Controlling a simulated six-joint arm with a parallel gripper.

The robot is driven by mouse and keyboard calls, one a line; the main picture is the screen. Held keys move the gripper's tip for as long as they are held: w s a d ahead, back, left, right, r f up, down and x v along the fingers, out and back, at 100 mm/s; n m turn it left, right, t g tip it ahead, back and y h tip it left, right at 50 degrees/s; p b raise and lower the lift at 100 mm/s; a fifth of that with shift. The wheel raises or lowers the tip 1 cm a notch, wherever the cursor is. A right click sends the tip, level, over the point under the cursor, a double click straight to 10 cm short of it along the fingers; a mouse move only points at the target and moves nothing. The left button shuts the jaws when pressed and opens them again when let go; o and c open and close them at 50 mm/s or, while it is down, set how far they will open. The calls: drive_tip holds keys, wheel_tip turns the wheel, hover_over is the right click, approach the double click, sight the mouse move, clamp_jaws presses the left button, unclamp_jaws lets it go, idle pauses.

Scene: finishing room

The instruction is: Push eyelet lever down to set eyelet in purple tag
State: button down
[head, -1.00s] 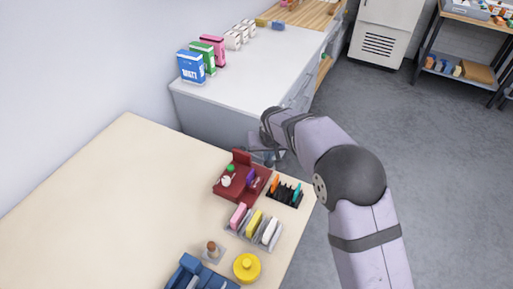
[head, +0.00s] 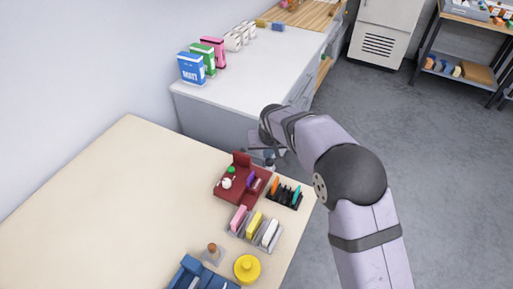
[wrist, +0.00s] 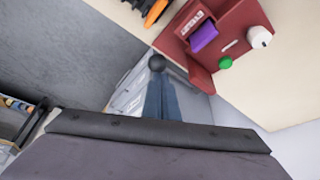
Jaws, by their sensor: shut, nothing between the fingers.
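The dark red eyelet press (head: 229,190) stands near the right edge of the cream table, and it fills the upper right of the wrist view (wrist: 240,18). The purple tag (wrist: 203,37) lies in it, and also shows in the head view (head: 251,180). A dark ball (wrist: 157,62), which looks like the lever's end, is just beyond my fingertips. My gripper (wrist: 165,84) is shut and empty, beside the press and close to this ball. I cannot tell whether they touch.
A black rack (head: 285,193) with orange and teal tools is close to the press. A holder with pink, yellow and white pieces (head: 254,226), a yellow round container (head: 247,268) and a blue tray (head: 190,276) stand nearer. The table's left side is clear.

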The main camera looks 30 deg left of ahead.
wheel_tip(320, 180, up, 7)
drive_tip(key=p, duration=0.4)
drive_tip(key=shift+a+p, duration=0.25)
drive_tip(key=shift+p, duration=0.05)
drive_tip(key=shift+w, duration=0.1)
idle(0.4)
drive_tip(key=shift+r, duration=0.15)
wheel_tip(320, 180, up, 4)
drive_tip(key=p, duration=0.2)
drive_tip(key=shift+p, duration=0.4)
